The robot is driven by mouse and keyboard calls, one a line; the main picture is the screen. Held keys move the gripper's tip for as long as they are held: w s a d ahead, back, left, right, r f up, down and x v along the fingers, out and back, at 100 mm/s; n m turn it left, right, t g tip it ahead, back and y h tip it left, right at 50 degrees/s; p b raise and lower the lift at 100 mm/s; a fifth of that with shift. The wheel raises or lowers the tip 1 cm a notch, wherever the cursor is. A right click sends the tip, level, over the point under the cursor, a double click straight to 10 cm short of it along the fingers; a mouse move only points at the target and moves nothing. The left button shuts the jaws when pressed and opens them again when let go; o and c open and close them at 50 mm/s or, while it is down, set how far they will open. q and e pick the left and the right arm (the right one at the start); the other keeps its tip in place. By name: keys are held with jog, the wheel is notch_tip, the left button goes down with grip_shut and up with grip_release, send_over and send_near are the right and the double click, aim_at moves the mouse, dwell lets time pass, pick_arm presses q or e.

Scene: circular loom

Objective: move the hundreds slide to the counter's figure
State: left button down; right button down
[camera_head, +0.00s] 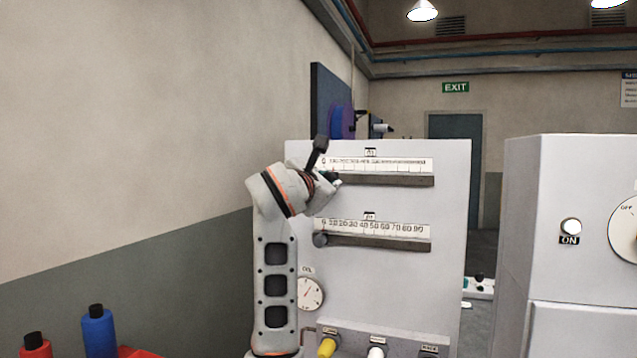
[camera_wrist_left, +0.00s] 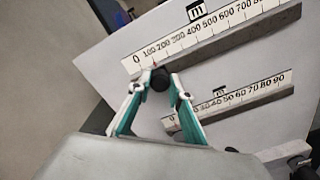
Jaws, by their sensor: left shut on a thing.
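The hundreds scale (camera_head: 390,163) is the upper white strip on the pale panel, with a dark slot below it. Its slide knob (camera_wrist_left: 160,81) is dark and round, near the 0 and 100 end. My left gripper (camera_head: 331,178) is shut on this knob; its teal fingers (camera_wrist_left: 160,92) flank it in the left wrist view. In the head view the gripper hides the knob. The exact reading cannot be told. No counter figure is readable. My right gripper is not in view.
The tens scale (camera_head: 385,228) lies below, its round knob (camera_head: 320,240) at the 0 end. A dial (camera_head: 310,293) and yellow (camera_head: 327,347) and white (camera_head: 376,352) knobs are lower. A grey cabinet (camera_head: 560,240) stands right.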

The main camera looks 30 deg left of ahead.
pick_arm(q)
jog(key=c, duration=1.8)
grip_release()
jog(key=shift+s, duration=0.1)
jog(key=v, duration=1.2)
